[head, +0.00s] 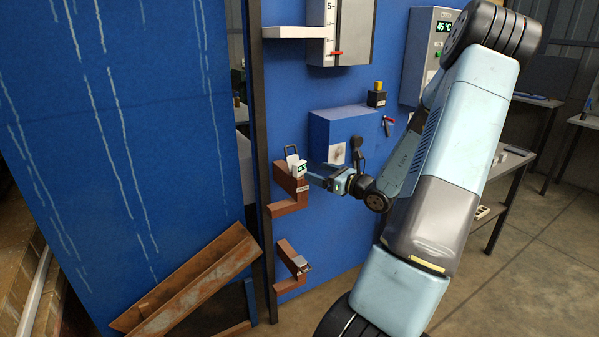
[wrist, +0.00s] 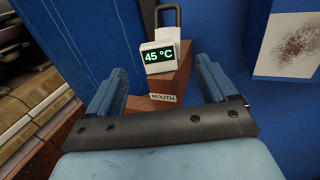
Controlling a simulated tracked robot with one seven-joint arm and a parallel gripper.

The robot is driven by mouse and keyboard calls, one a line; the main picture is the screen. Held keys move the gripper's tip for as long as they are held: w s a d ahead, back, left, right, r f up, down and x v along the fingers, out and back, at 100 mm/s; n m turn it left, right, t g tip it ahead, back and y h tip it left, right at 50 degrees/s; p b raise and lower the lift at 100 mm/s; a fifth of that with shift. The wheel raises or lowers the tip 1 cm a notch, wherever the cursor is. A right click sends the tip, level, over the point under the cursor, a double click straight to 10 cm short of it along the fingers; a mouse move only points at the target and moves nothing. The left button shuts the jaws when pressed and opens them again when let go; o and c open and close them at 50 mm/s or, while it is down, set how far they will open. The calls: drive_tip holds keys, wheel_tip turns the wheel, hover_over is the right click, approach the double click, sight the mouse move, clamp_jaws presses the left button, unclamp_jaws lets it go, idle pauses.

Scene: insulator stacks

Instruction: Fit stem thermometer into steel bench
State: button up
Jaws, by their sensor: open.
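The stem thermometer (head: 300,168) is a small white unit with a green 45 °C display. It sits at the top of a rust-brown bracket (head: 289,208) on the blue panel, and its lower part is hidden. In the wrist view the thermometer (wrist: 160,57) has a grey loop handle behind it, and the brown bracket (wrist: 178,86) carries a MOUTH label. My gripper (head: 318,179) is open just right of the thermometer. In the wrist view my gripper (wrist: 163,72) has its fingers apart on either side of the bracket, with the thermometer beyond them. I cannot tell which part is the steel bench.
A blue box (head: 336,128) projects from the panel behind my gripper. A lower brown bracket (head: 290,272) holds a small grey piece. A shelf (head: 294,32) and gauge board (head: 326,30) are above. A rusty channel (head: 190,285) leans at lower left.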

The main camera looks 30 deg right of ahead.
sight(302, 168)
drive_tip(key=shift+f+x, duration=0.15)
drive_tip(key=shift+x, duration=1.6)
drive_tip(key=shift+f+x, duration=0.2)
drive_tip(key=shift+x, duration=1.5)
drive_tip(key=shift+a, duration=0.15)
drive_tip(key=shift+c, duration=0.2)
drive_tip(key=c, duration=1.2)
drive_tip(key=shift+r, duration=0.1)
